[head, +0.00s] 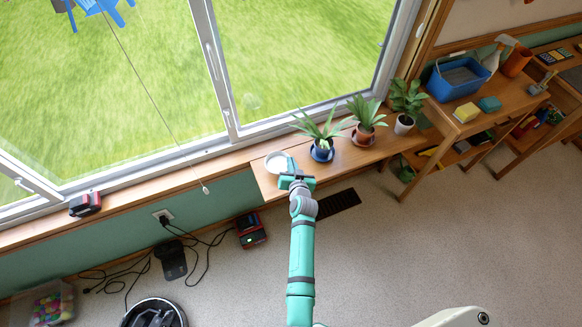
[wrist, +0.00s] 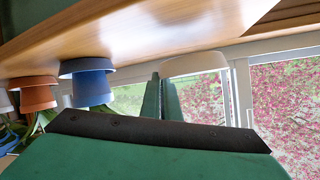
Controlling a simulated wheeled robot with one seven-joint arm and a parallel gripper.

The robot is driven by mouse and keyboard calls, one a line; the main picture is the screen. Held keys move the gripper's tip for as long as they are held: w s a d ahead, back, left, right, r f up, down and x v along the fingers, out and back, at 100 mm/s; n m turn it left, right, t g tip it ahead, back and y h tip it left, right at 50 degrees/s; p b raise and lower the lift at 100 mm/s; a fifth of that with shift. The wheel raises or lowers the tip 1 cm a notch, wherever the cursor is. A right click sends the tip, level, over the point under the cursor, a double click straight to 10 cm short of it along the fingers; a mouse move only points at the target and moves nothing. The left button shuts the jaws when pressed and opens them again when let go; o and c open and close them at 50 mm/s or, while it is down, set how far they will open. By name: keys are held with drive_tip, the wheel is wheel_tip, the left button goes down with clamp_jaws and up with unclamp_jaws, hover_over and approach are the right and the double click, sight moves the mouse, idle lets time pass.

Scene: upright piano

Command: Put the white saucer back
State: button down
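The white saucer (head: 275,162) is at the left end of the wooden shelf under the window, left of the potted plants. It also shows in the wrist view (wrist: 195,64), which is turned over, close against the shelf. My gripper (head: 290,165) is at its right edge. In the wrist view the two green fingers (wrist: 162,98) are close together at the saucer's left edge and look shut on its rim. Whether the saucer rests on the shelf or is just above it is hard to tell.
A plant in a blue pot on a blue saucer (head: 321,153) stands right of my gripper. Beyond it are a terracotta pot (head: 363,137) and a white pot (head: 404,125). The window frame (head: 235,130) borders the shelf behind. The carpet (head: 400,250) is clear in front.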

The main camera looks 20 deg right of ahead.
drive_tip(key=shift+w+f, duration=0.1)
drive_tip(key=shift+f, duration=1.55)
drive_tip(key=c, duration=2)
unclamp_jaws()
